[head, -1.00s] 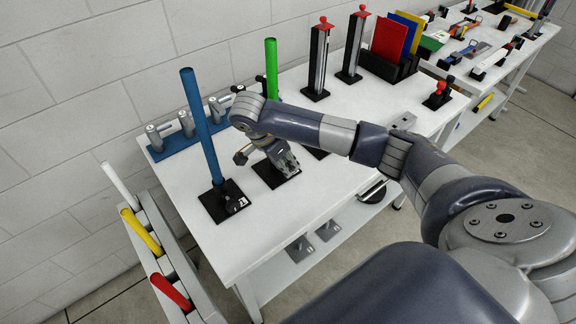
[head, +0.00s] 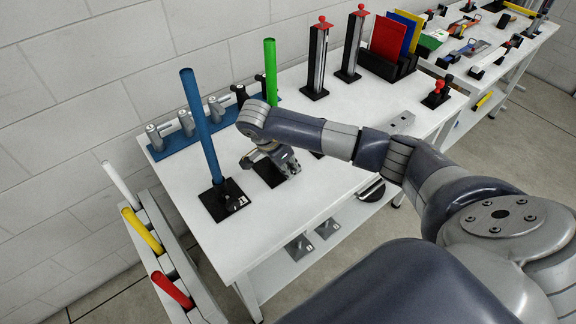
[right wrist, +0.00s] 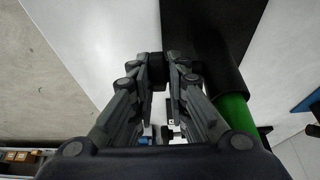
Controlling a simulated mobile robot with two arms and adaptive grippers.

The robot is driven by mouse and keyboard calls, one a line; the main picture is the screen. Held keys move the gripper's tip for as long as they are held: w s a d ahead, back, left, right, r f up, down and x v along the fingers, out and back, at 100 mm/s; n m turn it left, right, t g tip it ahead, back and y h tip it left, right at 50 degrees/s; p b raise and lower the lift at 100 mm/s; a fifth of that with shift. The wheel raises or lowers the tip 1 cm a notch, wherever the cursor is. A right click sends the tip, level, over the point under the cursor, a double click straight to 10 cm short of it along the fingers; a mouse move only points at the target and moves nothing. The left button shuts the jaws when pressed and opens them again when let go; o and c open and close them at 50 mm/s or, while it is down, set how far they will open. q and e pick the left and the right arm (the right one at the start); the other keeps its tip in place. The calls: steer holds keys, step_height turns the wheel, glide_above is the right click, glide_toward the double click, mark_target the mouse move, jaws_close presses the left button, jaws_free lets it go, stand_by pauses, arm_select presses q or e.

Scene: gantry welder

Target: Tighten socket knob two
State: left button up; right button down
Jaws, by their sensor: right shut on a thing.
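A green tube (head: 270,72) stands upright behind my right arm in the head view; its foot is hidden there. In the right wrist view the green tube (right wrist: 236,112) sits in a black socket (right wrist: 212,62) on a black base plate (right wrist: 190,20). A blue tube (head: 202,125) stands in the socket base to the left (head: 224,200). My left gripper is not in view.
A blue rail with grey clamps (head: 168,148) lies along the table's wall side. Red-topped posts (head: 318,60) and a rack of coloured panels (head: 392,66) stand farther back. A side rack with white, yellow and red tubes (head: 172,290) is at left. The table front (head: 290,215) is clear.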

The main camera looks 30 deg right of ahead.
steer(key=y+b, duration=0.2)
steer(key=shift+d+f+y, duration=0.2)
steer(key=shift+d+y, duration=0.1)
steer(key=y+b, duration=0.2)
steer(key=b, duration=0.1)
steer(key=y+b, duration=0.3)
steer(key=b, duration=0.1)
steer(key=y+b, duration=0.3)
steer(key=b, duration=0.1)
steer(key=shift+w+d+f+g, duration=0.1)
steer(key=shift+d+f+g, duration=0.25)
steer(key=shift+d+g, duration=0.05)
steer(key=shift+r+y+b, duration=0.15)
steer(key=shift+y+b, duration=0.75)
steer(key=shift+b, duration=0.15)
steer(key=c, duration=1.8)
jaws_free()
steer(key=shift+c, duration=0.2)
steer(key=shift+r, duration=0.1)
